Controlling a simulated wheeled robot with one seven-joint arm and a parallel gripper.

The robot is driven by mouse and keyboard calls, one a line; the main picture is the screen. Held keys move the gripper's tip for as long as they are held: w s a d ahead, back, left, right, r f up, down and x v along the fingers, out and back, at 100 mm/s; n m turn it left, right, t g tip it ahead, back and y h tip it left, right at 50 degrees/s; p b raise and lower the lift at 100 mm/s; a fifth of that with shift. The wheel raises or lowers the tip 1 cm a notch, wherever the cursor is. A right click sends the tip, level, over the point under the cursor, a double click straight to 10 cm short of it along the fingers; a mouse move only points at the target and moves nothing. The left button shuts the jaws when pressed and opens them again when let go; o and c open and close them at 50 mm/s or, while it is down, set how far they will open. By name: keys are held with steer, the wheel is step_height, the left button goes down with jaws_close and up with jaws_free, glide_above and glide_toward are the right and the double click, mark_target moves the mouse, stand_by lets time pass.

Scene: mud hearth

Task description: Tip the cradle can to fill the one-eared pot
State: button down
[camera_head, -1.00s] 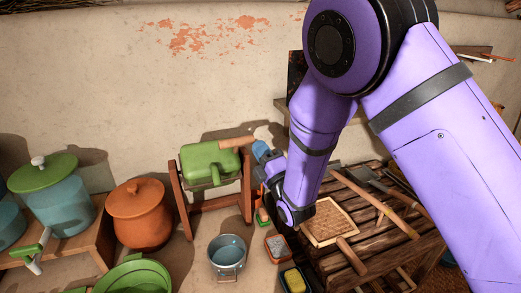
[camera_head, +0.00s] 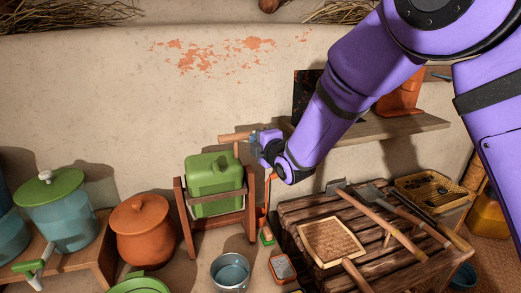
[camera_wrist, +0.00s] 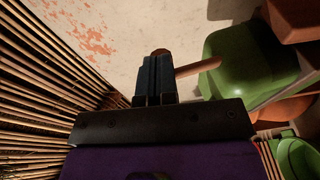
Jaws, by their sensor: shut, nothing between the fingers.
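The green cradle can (camera_head: 214,190) sits roughly upright in its wooden cradle stand (camera_head: 187,228). A wooden bar handle (camera_head: 232,138) shows above it. My gripper (camera_head: 256,140) is shut and empty at the bar's right end, above the can's right side; whether it touches the bar is unclear. In the wrist view the shut fingers (camera_wrist: 157,65) overlap the bar (camera_wrist: 197,67), which runs to the green can (camera_wrist: 250,68). The blue-grey one-eared pot (camera_head: 230,268) stands on the floor in front of the stand, cut by the lower picture edge. How full it is cannot be told.
An orange lidded pot (camera_head: 143,230) and a teal pot with green lid (camera_head: 66,215) stand left. A slatted table (camera_head: 290,215) with a woven tray (camera_head: 333,243) and tools is right. A small grey-filled box (camera_head: 283,268) lies near the pot. A shelf (camera_head: 390,127) hangs behind my arm.

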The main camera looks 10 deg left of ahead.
steer(key=shift+w+a+r, duration=0.15)
steer(key=shift+w+a, duration=0.25)
steer(key=shift+w, duration=0.2)
steer(key=shift+w+a+r, duration=0.15)
steer(key=shift+w+a, duration=0.2)
steer(key=shift+w, duration=0.2)
steer(key=shift+r, duration=0.1)
steer(key=shift+w+r, duration=0.1)
steer(key=shift+r, duration=0.05)
steer(key=shift+d, duration=0.1)
